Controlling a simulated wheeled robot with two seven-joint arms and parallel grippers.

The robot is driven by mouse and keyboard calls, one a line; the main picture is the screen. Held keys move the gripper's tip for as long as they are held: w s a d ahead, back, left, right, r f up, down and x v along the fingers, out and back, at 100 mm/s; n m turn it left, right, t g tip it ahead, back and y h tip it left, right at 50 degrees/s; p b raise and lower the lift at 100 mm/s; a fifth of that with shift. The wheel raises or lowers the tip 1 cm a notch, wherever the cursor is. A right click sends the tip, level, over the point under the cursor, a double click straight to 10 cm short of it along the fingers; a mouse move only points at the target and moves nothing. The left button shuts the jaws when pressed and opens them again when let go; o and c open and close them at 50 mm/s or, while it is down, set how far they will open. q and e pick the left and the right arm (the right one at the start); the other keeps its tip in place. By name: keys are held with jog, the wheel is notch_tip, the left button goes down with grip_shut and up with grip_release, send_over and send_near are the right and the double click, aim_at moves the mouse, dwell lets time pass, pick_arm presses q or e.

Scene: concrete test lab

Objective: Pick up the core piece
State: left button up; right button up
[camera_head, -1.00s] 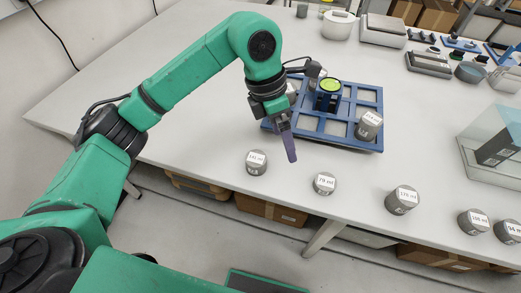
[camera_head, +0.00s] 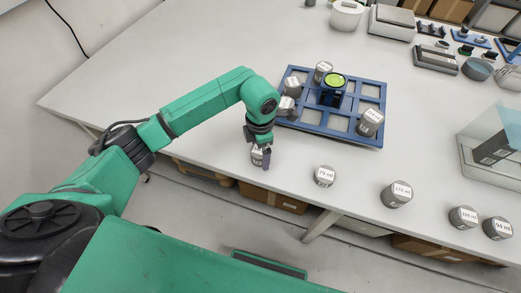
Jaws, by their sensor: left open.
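A grey cylindrical core piece (camera_head: 257,157) with a white label stands near the table's front edge, partly hidden by my left gripper. The other finger is hidden, so I cannot tell whether the jaws straddle the piece. Similar labelled pieces stand to the right: the 79 ml one (camera_head: 324,176), the 175 ml one (camera_head: 397,194), and two more (camera_head: 462,217) (camera_head: 497,228). My right gripper is not in view.
A blue compartment tray (camera_head: 309,125) lies behind my gripper. It holds several grey pieces and a green-topped black holder (camera_head: 333,90) in the middle. A clear-walled box (camera_head: 490,158) stands at the right. The left of the table is clear.

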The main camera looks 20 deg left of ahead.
pick_arm(q)
jog(key=shift+w, duration=0.1)
grip_shut()
